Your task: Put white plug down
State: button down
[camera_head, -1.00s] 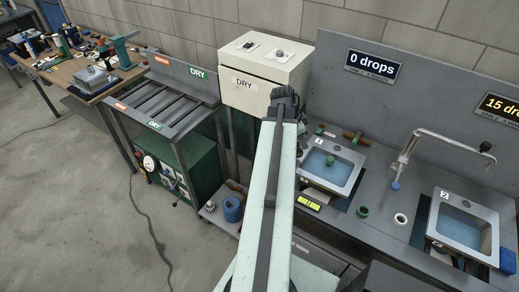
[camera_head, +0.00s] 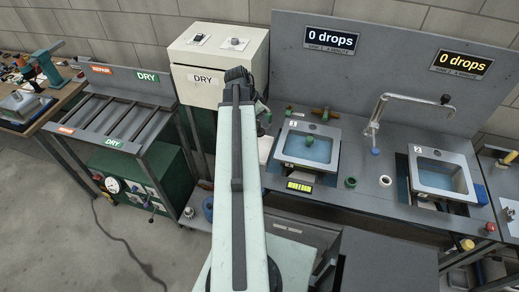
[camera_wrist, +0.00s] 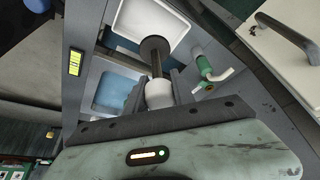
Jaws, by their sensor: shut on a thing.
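The white plug (camera_wrist: 158,94) shows in the wrist view between the dark jaws of my gripper (camera_wrist: 160,102), which are shut on it. A dark stem with a wider round head extends beyond it. In the head view my gripper (camera_head: 245,80) is at the far end of my arm, left of sink 1 and in front of the DRY box; the plug is hidden there. Sink 1 (camera_head: 325,165) holds bluish water with a green piece in it. Sink 2 (camera_head: 438,190) also holds water.
A tap (camera_head: 400,97) arches over the counter between the sinks. A green ring (camera_head: 351,182) and a pale round piece (camera_head: 385,180) stand on the counter. The slatted DRY rack (camera_head: 120,110) is at left, beside the cream DRY box (camera_head: 215,75). Both drop displays read 0.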

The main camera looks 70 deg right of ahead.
aim_at(260, 133)
notch_tip(260, 133, down, 10)
jog(key=b, duration=0.9)
jog(key=shift+s, duration=0.15)
jog(key=shift+r, duration=0.2)
jog(key=shift+f, duration=0.25)
jog(key=c, duration=1.1)
grip_release()
jog(key=shift+r, duration=0.1)
jog(key=p+v, duration=1.1)
jog(key=v, duration=0.1)
jog(key=shift+r, duration=0.15)
